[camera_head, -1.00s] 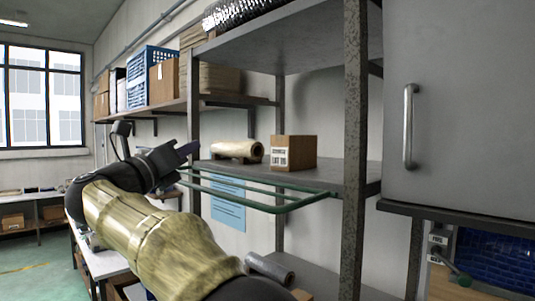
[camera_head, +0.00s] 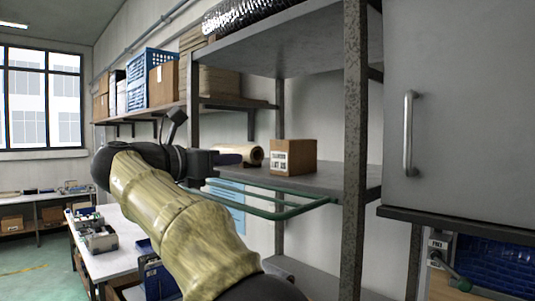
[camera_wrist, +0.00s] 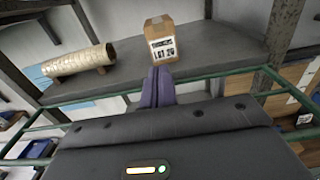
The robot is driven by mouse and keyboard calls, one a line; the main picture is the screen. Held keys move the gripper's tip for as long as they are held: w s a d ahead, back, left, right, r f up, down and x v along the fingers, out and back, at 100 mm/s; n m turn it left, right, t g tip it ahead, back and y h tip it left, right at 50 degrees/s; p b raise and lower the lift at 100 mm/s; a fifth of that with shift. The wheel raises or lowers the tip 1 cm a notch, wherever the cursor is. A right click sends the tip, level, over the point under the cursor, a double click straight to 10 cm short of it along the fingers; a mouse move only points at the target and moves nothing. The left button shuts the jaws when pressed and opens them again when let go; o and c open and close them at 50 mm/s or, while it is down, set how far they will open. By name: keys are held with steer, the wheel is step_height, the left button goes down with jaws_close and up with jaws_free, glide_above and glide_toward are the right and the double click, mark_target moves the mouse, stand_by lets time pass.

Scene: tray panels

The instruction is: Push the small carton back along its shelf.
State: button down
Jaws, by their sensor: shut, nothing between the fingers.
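The small carton (camera_head: 296,157) is a brown box with a white printed label on its front, standing upright on the middle grey shelf (camera_head: 318,181). In the wrist view the carton (camera_wrist: 160,39) stands just beyond my fingertips, label facing me. My gripper (camera_head: 240,158) is shut and empty, left of the carton in the head view. In the wrist view its purple fingers (camera_wrist: 157,75) point at the carton's lower front. Their tips overlap its bottom edge in the picture, and I cannot tell whether they touch it.
A tan roll (camera_wrist: 80,62) lies on the shelf left of the carton. A green rail (camera_head: 275,213) runs along the shelf front. A speckled upright post (camera_head: 355,120) stands to the right, with a grey cabinet (camera_head: 450,100) beyond. Shelf around the carton's right is clear.

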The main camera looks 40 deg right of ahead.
steer(key=p, duration=0.4)
glide_toward(277, 155)
steer(key=d, duration=0.5)
steer(key=shift+w+d+r, duration=0.1)
steer(key=shift+d+r, duration=0.05)
steer(key=shift+d, duration=0.05)
steer(key=shift+d+p, duration=0.45)
steer(key=shift+d, duration=0.25)
steer(key=shift+w, duration=0.1)
